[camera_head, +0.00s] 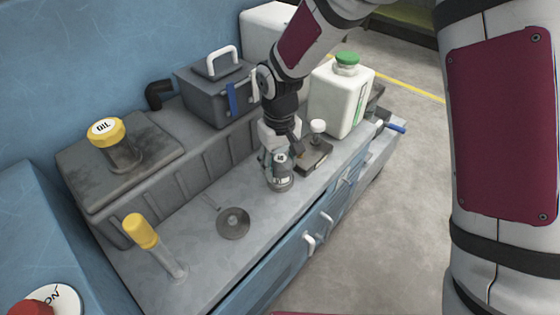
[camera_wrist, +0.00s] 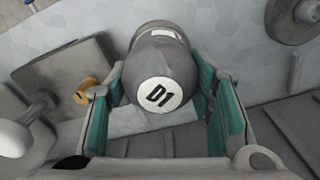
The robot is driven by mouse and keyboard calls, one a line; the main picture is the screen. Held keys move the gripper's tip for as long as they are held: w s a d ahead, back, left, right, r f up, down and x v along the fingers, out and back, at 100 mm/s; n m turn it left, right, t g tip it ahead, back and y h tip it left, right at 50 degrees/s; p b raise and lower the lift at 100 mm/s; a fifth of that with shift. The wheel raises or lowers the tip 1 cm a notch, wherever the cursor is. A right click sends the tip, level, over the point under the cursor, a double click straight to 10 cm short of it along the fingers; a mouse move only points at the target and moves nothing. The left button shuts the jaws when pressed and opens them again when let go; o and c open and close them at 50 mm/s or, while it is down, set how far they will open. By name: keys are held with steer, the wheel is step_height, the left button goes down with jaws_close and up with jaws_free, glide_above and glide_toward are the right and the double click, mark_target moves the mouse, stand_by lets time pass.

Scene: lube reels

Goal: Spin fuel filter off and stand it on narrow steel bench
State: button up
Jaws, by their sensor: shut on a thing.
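The fuel filter, a grey canister with a round white "D1" label on its domed end, shows in the wrist view (camera_wrist: 165,62) and in the head view (camera_head: 281,176). My gripper (camera_wrist: 168,100) is shut on it, with teal pads at both sides. In the head view my gripper (camera_head: 273,155) comes down from above onto the filter's top end. The filter looks upright, low over or on the grey steel bench (camera_head: 195,262); I cannot tell whether its base touches. My gripper hides part of its upper side.
A dark plate fitting (camera_head: 315,156) with a white knob sits just right of the filter. A white jug with green cap (camera_head: 343,95) stands behind it. A round grey disc (camera_head: 233,222) and yellow-handled lever (camera_head: 142,232) are nearer. A ribbed tank (camera_head: 180,165) borders the bench.

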steer(key=shift+s+f+n, duration=0.2)
steer(key=shift+s+n, duration=0.05)
steer(key=shift+n, duration=0.45)
steer(key=o, duration=1.4)
steer(key=shift+w, duration=0.1)
steer(key=shift+w+r, duration=0.1)
steer(key=shift+r, duration=0.1)
